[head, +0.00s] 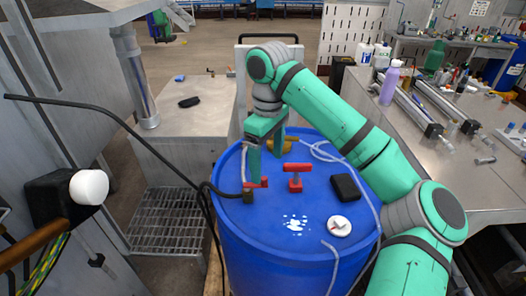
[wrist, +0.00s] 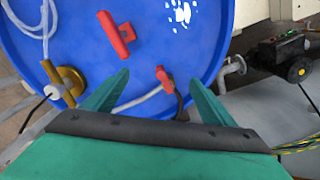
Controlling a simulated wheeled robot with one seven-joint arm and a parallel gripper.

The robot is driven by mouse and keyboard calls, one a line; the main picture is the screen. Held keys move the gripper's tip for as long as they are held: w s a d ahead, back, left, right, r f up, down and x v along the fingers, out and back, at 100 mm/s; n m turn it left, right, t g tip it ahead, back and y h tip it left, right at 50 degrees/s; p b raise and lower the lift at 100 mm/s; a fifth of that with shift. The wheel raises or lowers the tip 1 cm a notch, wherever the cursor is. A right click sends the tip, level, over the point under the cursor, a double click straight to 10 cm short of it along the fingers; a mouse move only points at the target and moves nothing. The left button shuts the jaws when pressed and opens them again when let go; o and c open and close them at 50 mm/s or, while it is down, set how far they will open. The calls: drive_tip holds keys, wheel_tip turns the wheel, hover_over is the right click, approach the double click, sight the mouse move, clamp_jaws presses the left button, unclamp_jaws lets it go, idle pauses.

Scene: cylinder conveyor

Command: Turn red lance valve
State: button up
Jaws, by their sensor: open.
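A blue drum (head: 285,235) stands in front of me, and its top also shows in the wrist view (wrist: 205,50). A red valve handle (wrist: 163,80) with a black fitting and black hose end sits at the drum's edge; it also shows in the head view (head: 262,183), partly hidden by a finger. A second red T-shaped handle (head: 297,175) stands nearer the middle of the lid. My gripper (head: 267,168) is open and points down at the lid. In the wrist view the edge handle appears between the fingertips (wrist: 160,78); contact cannot be told.
A brass fitting (wrist: 65,83) with a clear hose is on the lid. A black box (head: 345,187) and a white round gauge (head: 339,226) lie on its right. A black hose (head: 140,135) arches in from the left. A cluttered bench (head: 450,130) stands right.

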sight(263, 177)
drive_tip(key=f, duration=0.3)
drive_tip(key=shift+a+f, duration=0.35)
drive_tip(key=shift+a, duration=0.05)
drive_tip(key=shift+w+f, duration=0.25)
drive_tip(key=shift+f, duration=1.05)
drive_tip(key=shift+s+a+f, duration=0.15)
drive_tip(key=shift+a+f, duration=0.05)
drive_tip(key=shift+a, duration=0.1)
drive_tip(key=shift+s+d, duration=0.1)
drive_tip(key=shift+d, duration=0.5)
drive_tip(key=shift+a, duration=0.3)
drive_tip(key=c, duration=1.9)
drive_tip(key=o, duration=0.3)
drive_tip(key=shift+a, duration=0.1)
